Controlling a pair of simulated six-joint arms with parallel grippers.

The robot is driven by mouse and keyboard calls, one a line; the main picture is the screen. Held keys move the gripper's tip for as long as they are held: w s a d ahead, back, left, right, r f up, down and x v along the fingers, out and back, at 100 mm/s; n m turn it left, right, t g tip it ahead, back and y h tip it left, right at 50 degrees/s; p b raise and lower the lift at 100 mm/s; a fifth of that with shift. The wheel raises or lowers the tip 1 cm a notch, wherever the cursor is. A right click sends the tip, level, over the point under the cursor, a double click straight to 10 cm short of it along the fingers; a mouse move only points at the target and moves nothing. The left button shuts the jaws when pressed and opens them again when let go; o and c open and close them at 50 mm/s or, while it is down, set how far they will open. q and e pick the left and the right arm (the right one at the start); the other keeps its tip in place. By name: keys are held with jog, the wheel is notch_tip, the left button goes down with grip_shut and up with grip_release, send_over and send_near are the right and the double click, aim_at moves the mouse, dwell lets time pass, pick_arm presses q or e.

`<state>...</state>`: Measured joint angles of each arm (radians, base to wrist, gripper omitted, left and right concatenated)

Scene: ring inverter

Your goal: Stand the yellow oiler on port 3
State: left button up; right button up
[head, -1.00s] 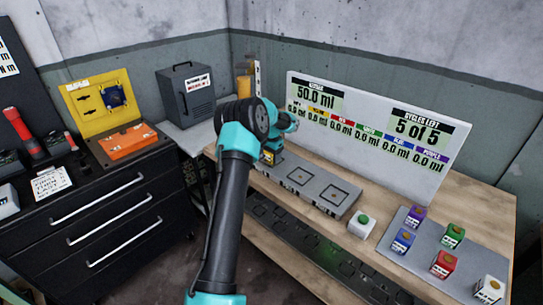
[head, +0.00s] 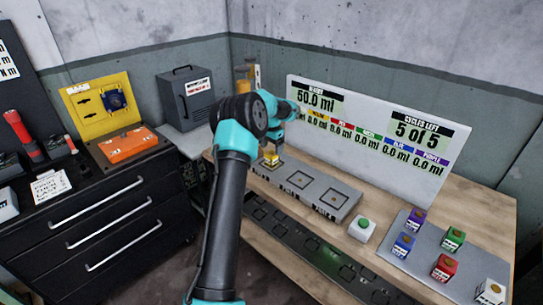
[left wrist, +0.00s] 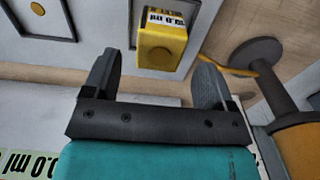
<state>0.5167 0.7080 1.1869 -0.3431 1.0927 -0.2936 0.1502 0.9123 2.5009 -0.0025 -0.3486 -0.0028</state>
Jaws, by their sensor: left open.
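The yellow oiler (head: 271,159) is a small yellow block with a printed label. It stands at the left end of the grey port plate (head: 317,190), which has two empty marked squares to its right. I cannot read the port labels. My left gripper (head: 272,147) is just above the oiler. In the left wrist view the gripper (left wrist: 154,82) has its two dark fingers spread, and the yellow oiler (left wrist: 162,45) lies beyond the fingertips, apart from them. My right gripper is not in view.
A display board (head: 370,135) stands behind the plate and reads 5 of 5 cycles left. A green-button box (head: 361,229) is right of the plate. Purple, green, blue, red and white blocks stand on or by a grey tray (head: 425,255) at the right. An amber cylinder (head: 242,85) stands behind my arm.

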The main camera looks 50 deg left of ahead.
aim_at(272, 153)
pick_arm(q)
notch_tip(272, 153, up, 6)
jog(key=shift+f, duration=0.15)
